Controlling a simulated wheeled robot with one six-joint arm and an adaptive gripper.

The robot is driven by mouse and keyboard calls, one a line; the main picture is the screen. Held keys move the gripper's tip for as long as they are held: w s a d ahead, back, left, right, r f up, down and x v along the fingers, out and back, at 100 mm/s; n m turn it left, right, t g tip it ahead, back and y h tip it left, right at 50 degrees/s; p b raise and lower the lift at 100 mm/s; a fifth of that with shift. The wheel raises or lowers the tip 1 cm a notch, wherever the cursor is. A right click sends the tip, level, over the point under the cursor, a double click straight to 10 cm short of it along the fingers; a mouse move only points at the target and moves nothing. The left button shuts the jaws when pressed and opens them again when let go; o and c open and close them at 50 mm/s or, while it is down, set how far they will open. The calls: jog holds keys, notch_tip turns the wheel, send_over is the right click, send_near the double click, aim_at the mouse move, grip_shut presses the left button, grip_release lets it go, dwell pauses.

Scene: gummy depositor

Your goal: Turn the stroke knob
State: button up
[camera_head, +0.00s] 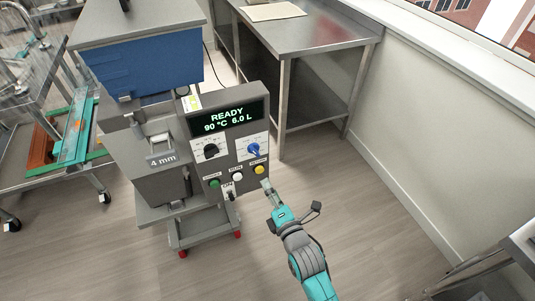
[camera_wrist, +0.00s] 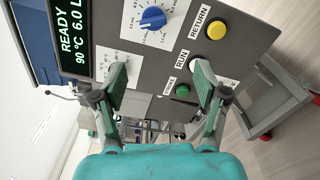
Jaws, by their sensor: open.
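The depositor's grey control panel (camera_head: 226,158) carries two knobs, a black one (camera_head: 210,151) on the left and a blue one (camera_head: 254,149) on the right. Their labels are too small to read, so I cannot tell which is the stroke knob. The blue knob also shows at the top of the wrist view (camera_wrist: 153,18), beyond my fingertips. There the black knob seems hidden behind the left finger. My gripper (camera_head: 266,184) is open and empty near the panel's lower right corner, with its two fingers spread in the wrist view (camera_wrist: 160,75). It holds neither knob.
The display (camera_head: 227,117) reads READY, 90 °C, 6.0 L. Below the knobs are green (camera_head: 214,184), white (camera_head: 238,177) and yellow (camera_head: 259,170) buttons and a small switch (camera_head: 230,194). A steel table (camera_head: 300,38) stands behind.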

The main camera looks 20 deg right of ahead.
aim_at(257, 154)
jog(key=shift+n, duration=0.8)
jog(key=w, duration=0.4)
jog(key=w+r, duration=0.1)
jog(key=w, duration=0.4)
jog(key=w+d, duration=0.1)
jog(key=w, duration=0.3)
jog(key=shift+w+r, duration=0.15)
jog(key=shift+w, duration=0.2)
jog(key=c, duration=1.2)
jog(key=shift+o, duration=0.2)
